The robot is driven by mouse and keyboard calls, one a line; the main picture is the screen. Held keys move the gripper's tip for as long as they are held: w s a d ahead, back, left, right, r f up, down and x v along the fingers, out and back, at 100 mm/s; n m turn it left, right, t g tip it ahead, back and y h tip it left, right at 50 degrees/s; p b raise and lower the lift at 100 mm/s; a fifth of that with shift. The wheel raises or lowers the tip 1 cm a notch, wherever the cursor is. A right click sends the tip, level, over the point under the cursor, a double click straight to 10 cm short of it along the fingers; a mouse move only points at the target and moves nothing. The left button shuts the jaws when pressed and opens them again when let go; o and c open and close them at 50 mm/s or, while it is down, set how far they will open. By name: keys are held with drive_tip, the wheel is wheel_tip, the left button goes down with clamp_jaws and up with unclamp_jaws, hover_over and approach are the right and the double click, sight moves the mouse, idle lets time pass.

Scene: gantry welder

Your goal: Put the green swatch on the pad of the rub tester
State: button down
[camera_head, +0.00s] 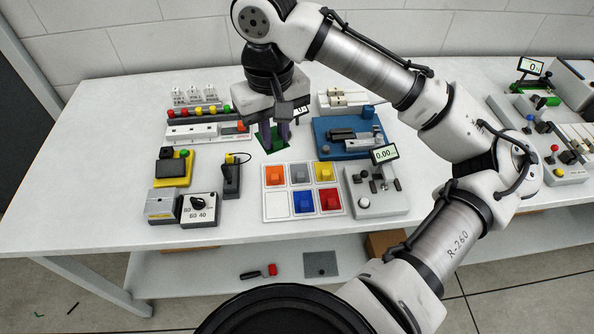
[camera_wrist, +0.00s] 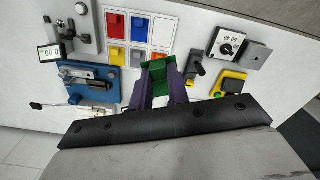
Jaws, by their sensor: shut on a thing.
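My gripper (camera_head: 274,138) is shut on the green swatch (camera_head: 272,146), which is held between its purple fingers above the table, behind the swatch tray. In the wrist view the green swatch (camera_wrist: 158,66) shows between the fingertips. A blue-based machine (camera_head: 325,149) with a grey arm and dark blocks stands to the right of my gripper; it looks like the rub tester. It also shows in the wrist view (camera_wrist: 80,92), left of my fingers. I cannot clearly make out its pad. My gripper is apart from this machine.
A white tray (camera_head: 263,212) holds orange, grey, yellow, blue and red swatches; its front-left compartment is empty. A grey gauge with a display (camera_head: 385,153) stands right of it. A dark upright tool (camera_head: 231,180), yellow device (camera_head: 175,169) and dial box (camera_head: 199,209) stand left.

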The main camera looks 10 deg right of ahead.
sight(280, 205)
wheel_tip(280, 205, down, 20)
drive_tip(key=shift+s+r+p, duration=0.1)
drive_tip(key=shift+p, duration=1.1)
drive_tip(key=shift+f, duration=0.2)
drive_tip(key=c, duration=1.3)
unclamp_jaws()
drive_tip(key=shift+c, duration=0.2)
drive_tip(key=shift+r, duration=0.1)
